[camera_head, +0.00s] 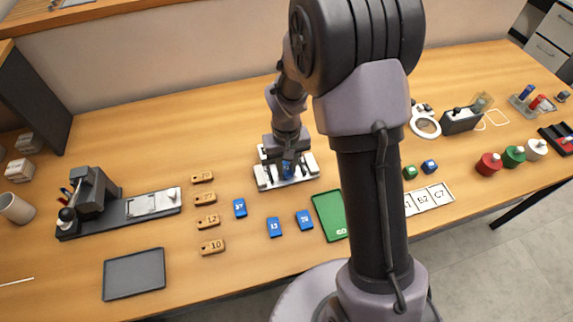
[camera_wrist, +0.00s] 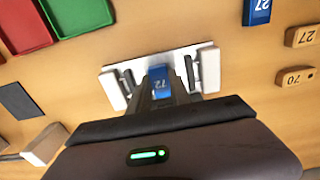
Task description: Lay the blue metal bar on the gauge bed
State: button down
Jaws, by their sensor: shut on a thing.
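My gripper (camera_head: 288,166) is shut on a blue metal bar (camera_wrist: 160,78), whose number looks like 72. Between the fingers, the bar also shows in the head view as a small blue patch, mostly hidden. The gauge bed (camera_head: 265,181) is a pale plate with raised blocks, near the middle of the table. In the wrist view the bar lies over the middle of the gauge bed (camera_wrist: 208,70), between its white end blocks. I cannot tell whether the bar touches the bed or hangs just above it.
Other blue bars (camera_head: 240,208) (camera_head: 274,227) (camera_head: 305,219) lie in front of the bed. A green tray (camera_head: 328,214) lies right of the bars. A dark tray (camera_head: 134,274) and marker machine (camera_head: 90,195) are at left.

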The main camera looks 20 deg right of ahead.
jog(key=shift+f, duration=0.1)
jog(key=c, duration=1.1)
grip_release()
notch_tip(320, 180, up, 18)
jog(key=p, duration=0.6)
jog(key=shift+f, duration=0.25)
